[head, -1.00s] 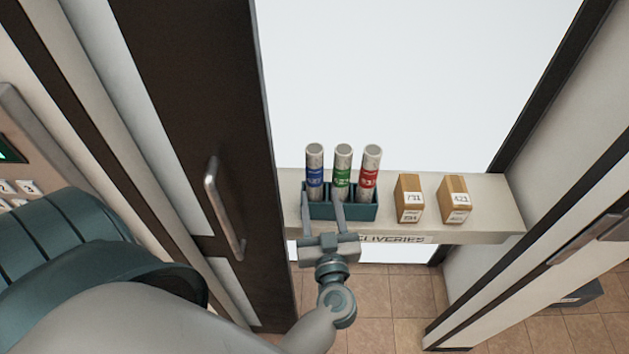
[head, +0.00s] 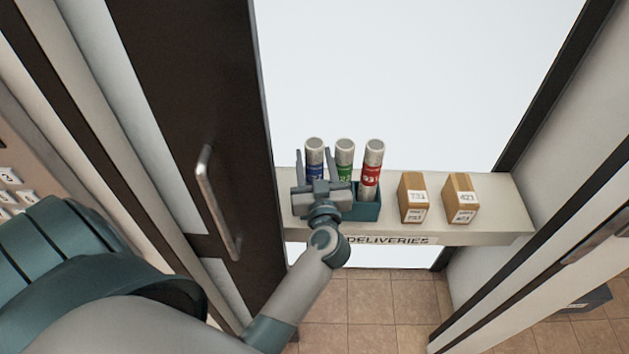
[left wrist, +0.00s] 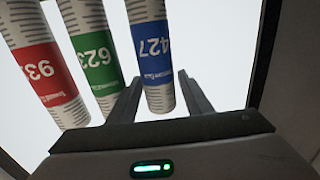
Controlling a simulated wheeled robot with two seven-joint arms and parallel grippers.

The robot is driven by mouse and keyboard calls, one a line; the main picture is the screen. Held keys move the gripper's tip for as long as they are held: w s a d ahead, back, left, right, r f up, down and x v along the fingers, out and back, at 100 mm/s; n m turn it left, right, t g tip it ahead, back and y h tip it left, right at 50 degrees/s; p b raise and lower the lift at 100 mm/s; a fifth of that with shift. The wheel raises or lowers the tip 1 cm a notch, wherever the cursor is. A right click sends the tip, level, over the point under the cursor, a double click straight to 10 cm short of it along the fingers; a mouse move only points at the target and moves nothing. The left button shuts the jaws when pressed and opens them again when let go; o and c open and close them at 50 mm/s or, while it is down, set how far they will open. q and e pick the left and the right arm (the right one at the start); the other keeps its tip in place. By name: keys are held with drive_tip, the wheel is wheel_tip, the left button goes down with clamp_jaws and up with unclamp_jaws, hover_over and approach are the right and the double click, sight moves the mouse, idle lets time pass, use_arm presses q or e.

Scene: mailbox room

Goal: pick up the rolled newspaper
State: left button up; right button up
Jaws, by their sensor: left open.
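Three rolled newspapers stand upright in a teal holder (head: 365,210) on the deliveries shelf. The left one has a blue band (head: 314,155), the middle one a green band (head: 344,158), and the right one a red band (head: 372,165). My left gripper (head: 316,165) is open, its fingers on either side of the blue-banded roll, not closed on it. In the left wrist view, the blue-banded roll (left wrist: 150,50) marked 427 lies between the fingers (left wrist: 160,82). The green (left wrist: 97,50) and red (left wrist: 40,70) rolls are beside it. My gripper hides the holder's left front. My right gripper is not in view.
Two cardboard parcels (head: 413,197) (head: 460,198) stand on the shelf (head: 505,205) to the right of the holder. A dark door with a metal handle (head: 215,195) is close on the left. The shelf's right end is clear.

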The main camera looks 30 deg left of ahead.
use_arm(q)
drive_tip(key=shift+w+a+f+b, duration=0.3)
drive_tip(key=shift+w+b, duration=0.15)
drive_tip(key=shift+b, duration=0.4)
drive_tip(key=b+x, duration=0.3)
drive_tip(key=x, duration=0.1)
clamp_jaws()
drive_tip(key=shift+r, duration=0.1)
